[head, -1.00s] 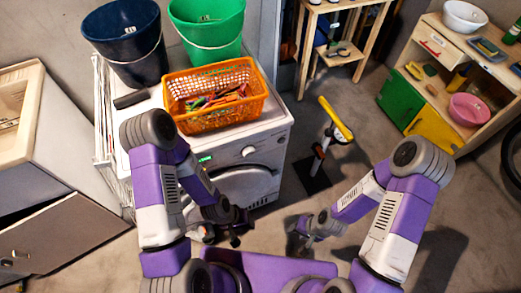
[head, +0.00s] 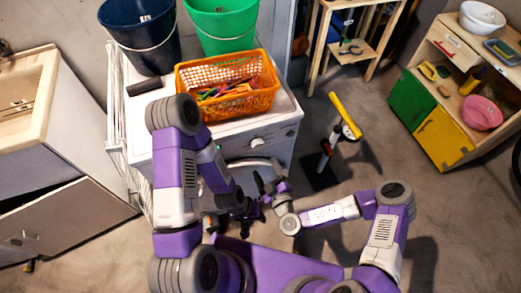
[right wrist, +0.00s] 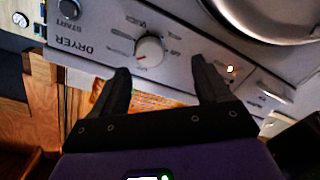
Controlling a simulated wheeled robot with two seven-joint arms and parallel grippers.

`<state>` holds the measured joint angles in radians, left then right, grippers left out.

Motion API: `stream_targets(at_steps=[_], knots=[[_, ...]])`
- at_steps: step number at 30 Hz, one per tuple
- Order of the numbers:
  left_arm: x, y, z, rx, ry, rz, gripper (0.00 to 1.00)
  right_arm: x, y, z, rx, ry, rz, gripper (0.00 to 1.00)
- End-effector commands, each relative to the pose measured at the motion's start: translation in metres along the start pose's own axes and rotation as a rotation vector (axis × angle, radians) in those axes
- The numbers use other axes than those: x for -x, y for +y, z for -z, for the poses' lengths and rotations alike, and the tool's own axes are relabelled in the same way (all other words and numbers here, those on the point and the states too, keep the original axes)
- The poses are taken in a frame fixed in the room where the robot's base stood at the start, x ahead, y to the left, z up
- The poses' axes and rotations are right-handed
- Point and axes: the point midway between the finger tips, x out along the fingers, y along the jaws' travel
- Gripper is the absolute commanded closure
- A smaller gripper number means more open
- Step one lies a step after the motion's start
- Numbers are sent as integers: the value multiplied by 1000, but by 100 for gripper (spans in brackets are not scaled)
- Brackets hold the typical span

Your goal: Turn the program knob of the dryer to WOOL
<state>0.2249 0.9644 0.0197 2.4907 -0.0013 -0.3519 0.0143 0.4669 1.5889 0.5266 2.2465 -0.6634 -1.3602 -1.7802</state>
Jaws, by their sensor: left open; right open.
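The white dryer (head: 285,135) stands in front of me, with its round door below the front panel. Its pale program knob (head: 258,143) shows small in the head view. In the right wrist view the panel is upside down, and the round knob (right wrist: 149,50) carries a red mark at its lower left; the labels around it are too small to read. My right gripper (head: 268,184) is in front of the dryer. Its two dark fingers (right wrist: 160,66) are apart and empty, with the knob beyond their tips, apparently untouched. My left gripper (head: 243,214) is low before the dryer, its fingers unclear.
An orange basket (head: 228,105) of pegs, a blue bucket (head: 140,40) and a green bucket (head: 222,28) stand on top. A yellow-handled stand (head: 340,118) is to the right.

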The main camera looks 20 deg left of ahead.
Motion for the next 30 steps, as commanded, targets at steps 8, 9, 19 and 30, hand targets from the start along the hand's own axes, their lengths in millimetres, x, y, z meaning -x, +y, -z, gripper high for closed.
stream_targets(at_steps=[8,9,19,30], knots=[[-4,-2,0,0,0,0,57,-19,13,6,77,17,-87,24],[-6,-2,0,0,0,0,57,-25,13,6,77,17,-85,24],[-16,-6,1,0,0,0,57,-72,16,7,75,16,-82,24],[-16,-6,1,0,0,0,57,-79,17,8,74,15,-79,24]])
